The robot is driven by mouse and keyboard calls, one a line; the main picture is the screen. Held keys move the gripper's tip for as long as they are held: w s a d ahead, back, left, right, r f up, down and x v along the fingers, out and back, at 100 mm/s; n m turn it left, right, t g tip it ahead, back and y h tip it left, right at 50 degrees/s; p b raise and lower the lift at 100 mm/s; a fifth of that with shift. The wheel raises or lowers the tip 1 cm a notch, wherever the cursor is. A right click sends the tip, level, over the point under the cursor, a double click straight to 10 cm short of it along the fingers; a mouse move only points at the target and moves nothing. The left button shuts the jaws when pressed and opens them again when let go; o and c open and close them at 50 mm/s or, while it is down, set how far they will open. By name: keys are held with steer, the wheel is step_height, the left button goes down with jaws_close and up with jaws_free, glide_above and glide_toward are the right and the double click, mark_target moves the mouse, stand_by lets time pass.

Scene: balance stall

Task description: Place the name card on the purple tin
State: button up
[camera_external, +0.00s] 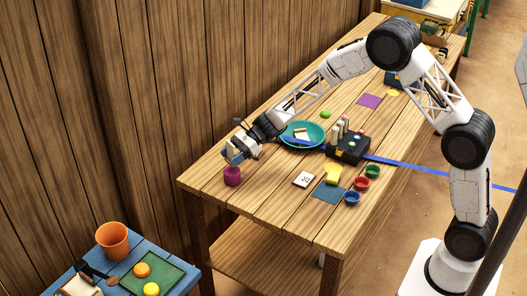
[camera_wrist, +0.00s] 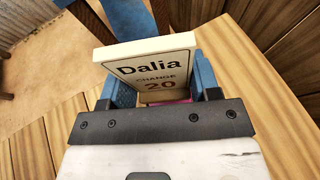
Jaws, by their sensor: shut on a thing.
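The name card (camera_wrist: 150,66) is a cream block reading "Dalia", "CHANGE" and "20". My gripper (camera_external: 236,156) is shut on it, with a blue finger at each side in the wrist view. The purple tin (camera_external: 232,177) stands near the left end of the wooden table, just below my gripper in the outside view. In the wrist view a small strip of purple (camera_wrist: 182,102) shows below the card, and the rest of the tin is hidden. I cannot tell whether the card touches the tin.
A teal bowl (camera_external: 312,140) with things in it sits behind my gripper. A black box (camera_external: 349,149), a number card (camera_external: 303,180), a yellow piece (camera_external: 333,172), a blue mat (camera_external: 327,194) and small cups (camera_external: 352,198) lie to the right. The table around the tin is clear.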

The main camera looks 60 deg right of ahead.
steer(key=shift+f, duration=0.1)
stand_by(0.3)
steer(key=shift+f, duration=1.65)
steer(key=shift+f, duration=0.15)
steer(key=o, duration=0.9)
steer(key=shift+s+d+r, duration=0.1)
steer(key=shift+d+r, duration=0.25)
steer(key=shift+d, duration=0.05)
steer(key=v, duration=1.1)
